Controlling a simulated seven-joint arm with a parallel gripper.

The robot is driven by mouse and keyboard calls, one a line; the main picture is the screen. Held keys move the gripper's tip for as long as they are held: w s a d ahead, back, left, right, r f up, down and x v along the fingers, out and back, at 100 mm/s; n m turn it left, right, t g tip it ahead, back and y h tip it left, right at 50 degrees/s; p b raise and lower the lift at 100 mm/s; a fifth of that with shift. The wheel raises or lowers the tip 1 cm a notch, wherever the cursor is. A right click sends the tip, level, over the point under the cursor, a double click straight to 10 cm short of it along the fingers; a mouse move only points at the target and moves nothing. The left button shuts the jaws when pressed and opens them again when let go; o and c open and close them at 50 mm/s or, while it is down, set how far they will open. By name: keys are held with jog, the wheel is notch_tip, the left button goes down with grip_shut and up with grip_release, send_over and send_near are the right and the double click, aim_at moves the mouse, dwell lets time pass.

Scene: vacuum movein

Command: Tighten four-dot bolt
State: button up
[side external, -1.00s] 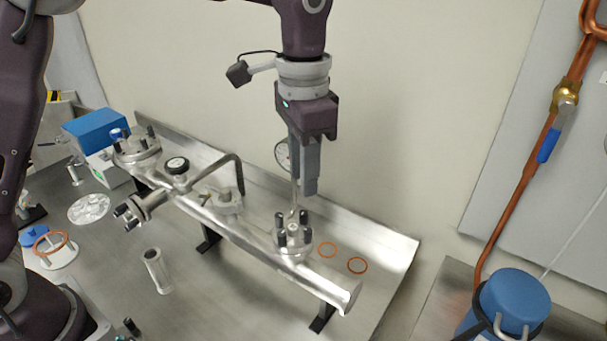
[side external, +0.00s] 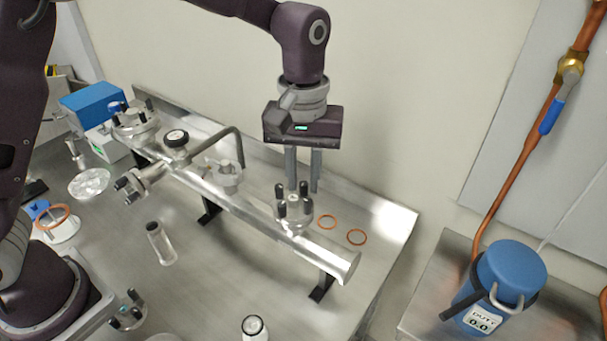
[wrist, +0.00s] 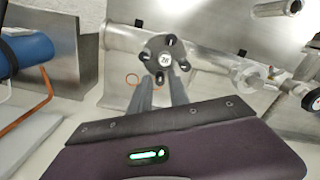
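A round metal flange (side external: 294,222) on the steel pipe carries several dark upright bolts (side external: 281,208). It also shows from above in the wrist view (wrist: 163,59), with a round marked centre and bolts around it. Dot marks on the bolts are too small to read, so I cannot tell which is the four-dot bolt. My gripper (side external: 303,184) points down over the back of this flange. In the wrist view, the fingertips (wrist: 158,78) lie just below the flange; contact is unclear.
Two orange rings (side external: 341,229) lie right of the flange. A blue canister (side external: 507,275) stands at right.

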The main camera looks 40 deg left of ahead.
jog(key=shift+c, duration=0.2)
grip_shut()
jog(key=shift+m, duration=0.8)
jog(key=shift+o, duration=0.2)
grip_release()
